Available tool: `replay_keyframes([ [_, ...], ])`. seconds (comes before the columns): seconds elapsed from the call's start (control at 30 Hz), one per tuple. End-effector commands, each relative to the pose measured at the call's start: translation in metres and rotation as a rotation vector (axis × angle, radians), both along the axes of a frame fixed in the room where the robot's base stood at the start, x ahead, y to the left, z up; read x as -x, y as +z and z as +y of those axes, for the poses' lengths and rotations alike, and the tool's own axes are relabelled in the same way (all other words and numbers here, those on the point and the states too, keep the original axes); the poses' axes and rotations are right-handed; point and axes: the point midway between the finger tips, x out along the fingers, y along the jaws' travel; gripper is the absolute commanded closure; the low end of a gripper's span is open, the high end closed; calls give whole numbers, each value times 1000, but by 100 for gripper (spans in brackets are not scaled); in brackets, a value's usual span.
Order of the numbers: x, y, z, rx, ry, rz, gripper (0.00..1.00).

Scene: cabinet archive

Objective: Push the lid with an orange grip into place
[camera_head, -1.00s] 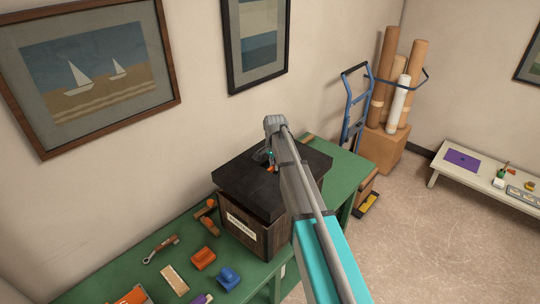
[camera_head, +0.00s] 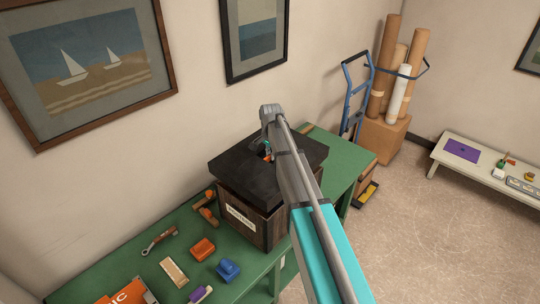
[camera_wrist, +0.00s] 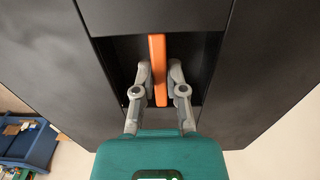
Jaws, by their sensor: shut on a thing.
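The lid (camera_head: 237,164) is a thick black slab on top of a dark wooden box (camera_head: 261,226), extending past its visible sides. The box has a white label on its front. The lid's orange grip (camera_wrist: 158,50) is an upright bar in a recess, seen in the wrist view. My gripper (camera_wrist: 161,82) has a finger on each side of the bar and is shut on it. In the head view my gripper (camera_head: 267,149) is at the lid's top, partly hidden by my arm. Whether the lid is fully seated on the box I cannot tell.
The box stands on a green table (camera_head: 185,224). An orange block (camera_head: 203,249), a blue object (camera_head: 228,270), a wrench (camera_head: 160,240) and other small things lie left of it. Framed pictures hang on the wall behind. A blue hand truck (camera_head: 357,98) stands beyond the table.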

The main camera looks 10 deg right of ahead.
Motion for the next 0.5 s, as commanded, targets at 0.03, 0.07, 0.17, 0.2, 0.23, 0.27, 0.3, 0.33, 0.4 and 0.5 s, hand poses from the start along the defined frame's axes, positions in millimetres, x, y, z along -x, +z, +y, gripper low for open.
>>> replay_keyframes([
  [0.03,0,-6,0,0,0,0,100],
  [0.07,0,-8,0,0,0,0,100],
  [0.17,0,-15,0,0,0,0,100],
  [0.2,0,-17,0,0,0,0,100],
  [0.23,0,-20,0,0,0,0,100],
  [0.27,0,-22,0,0,0,0,100],
  [0.3,0,-25,0,0,0,0,100],
  [0.33,0,-27,0,0,0,0,100],
  [0.4,0,-32,0,0,1,0,100],
  [0.5,0,-38,1,0,1,0,100],
])
